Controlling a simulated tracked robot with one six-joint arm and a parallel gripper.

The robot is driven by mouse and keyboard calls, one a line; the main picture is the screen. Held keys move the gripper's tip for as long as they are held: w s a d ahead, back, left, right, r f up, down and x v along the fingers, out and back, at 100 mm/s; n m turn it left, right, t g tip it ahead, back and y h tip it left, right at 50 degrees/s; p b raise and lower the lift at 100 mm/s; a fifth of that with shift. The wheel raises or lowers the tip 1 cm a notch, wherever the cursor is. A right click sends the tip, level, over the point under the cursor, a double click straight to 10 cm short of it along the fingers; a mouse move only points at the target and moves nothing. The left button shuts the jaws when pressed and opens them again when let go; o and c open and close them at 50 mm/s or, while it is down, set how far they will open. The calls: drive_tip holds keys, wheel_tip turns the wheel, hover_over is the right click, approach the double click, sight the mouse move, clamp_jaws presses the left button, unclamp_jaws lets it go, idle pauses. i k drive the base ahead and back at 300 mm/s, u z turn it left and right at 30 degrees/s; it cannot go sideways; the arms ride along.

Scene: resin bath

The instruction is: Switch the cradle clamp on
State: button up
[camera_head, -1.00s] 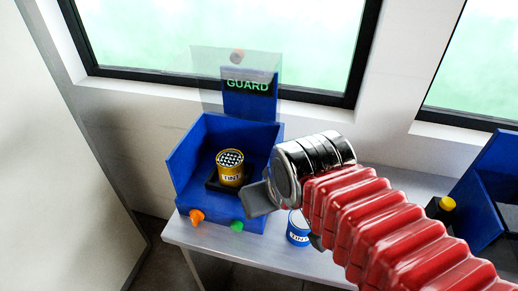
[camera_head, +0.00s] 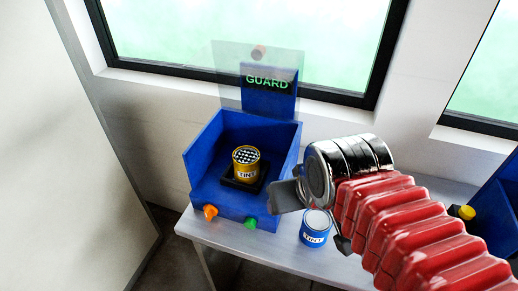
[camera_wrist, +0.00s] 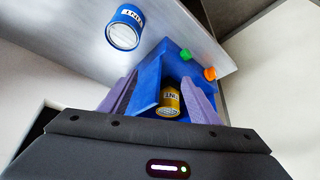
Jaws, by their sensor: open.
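The blue open-topped cradle box (camera_head: 205,165) stands on the bench with a yellow TINT tin (camera_head: 246,169) upright on a black pad inside. An orange knob (camera_head: 210,211) and a green knob (camera_head: 250,223) sit on its front face; which one works the clamp I cannot tell. Both knobs show in the wrist view, orange (camera_wrist: 210,73) and green (camera_wrist: 185,54). My gripper (camera_head: 308,218) is open and empty, right of the green knob and apart from it. In the wrist view its purple fingers (camera_wrist: 162,85) spread either side of the box in the background.
A blue TINT tin (camera_head: 315,228) stands on the bench close to my gripper. Another blue unit with a yellow knob (camera_head: 467,212) is at right.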

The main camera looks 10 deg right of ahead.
sight(209, 212)
drive_tip(key=u, duration=2.65)
drive_tip(key=i, duration=0.55)
drive_tip(key=u, duration=0.05)
